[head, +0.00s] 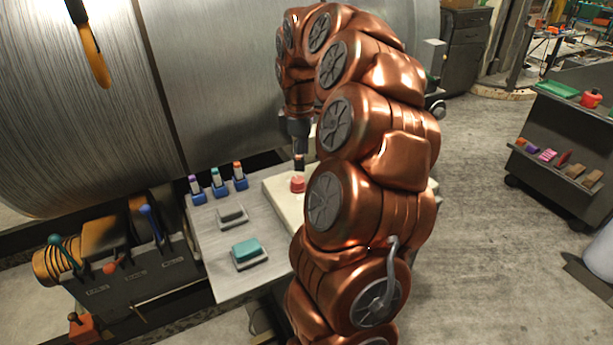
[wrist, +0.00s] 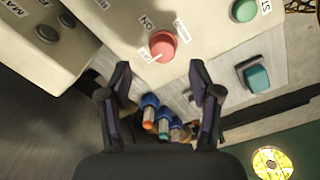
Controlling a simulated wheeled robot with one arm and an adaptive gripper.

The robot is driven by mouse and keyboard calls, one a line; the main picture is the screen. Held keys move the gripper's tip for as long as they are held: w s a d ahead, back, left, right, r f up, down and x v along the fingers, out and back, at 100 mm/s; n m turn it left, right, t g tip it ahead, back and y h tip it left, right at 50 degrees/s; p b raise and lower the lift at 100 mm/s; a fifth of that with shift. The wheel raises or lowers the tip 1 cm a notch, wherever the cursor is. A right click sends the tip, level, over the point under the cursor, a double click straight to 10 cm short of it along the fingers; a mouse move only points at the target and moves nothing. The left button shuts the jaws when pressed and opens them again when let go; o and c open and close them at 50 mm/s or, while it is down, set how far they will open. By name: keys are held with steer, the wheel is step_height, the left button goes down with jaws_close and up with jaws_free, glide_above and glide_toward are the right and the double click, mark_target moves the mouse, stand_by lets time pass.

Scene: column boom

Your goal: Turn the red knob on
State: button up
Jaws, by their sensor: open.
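The red knob (head: 298,184) stands on a cream box (head: 277,191) on the metal panel. In the wrist view the round red knob (wrist: 163,45) shows a small white mark at its lower left edge, beside a label that seems to read OFF. A label reading ON sits at its upper left. My gripper (head: 299,163) is just above the knob in the head view. In the wrist view my gripper (wrist: 160,75) is open, its two fingers apart, with the knob ahead between and beyond the tips. No contact with the knob shows.
Several toggle levers with blue bases (head: 218,187) stand left of the box. A teal switch (head: 246,248) and a grey switch (head: 232,214) lie on the panel. In the wrist view a green button (wrist: 244,10) and a dark knob (wrist: 47,33) flank the red knob.

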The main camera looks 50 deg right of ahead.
mark_target(300, 179)
steer(key=f, duration=0.2)
steer(key=a+f, duration=0.1)
steer(key=f, duration=0.1)
steer(key=w+f+p, duration=0.1)
steer(key=f, duration=0.1)
steer(key=shift+a, duration=0.15)
steer(key=shift+s+d+f, duration=0.1)
steer(key=shift+d+f, duration=0.1)
steer(key=shift+f, duration=0.55)
steer(key=shift+d, duration=0.1)
steer(key=shift+s+d, duration=0.1)
steer(key=c, duration=1.1)
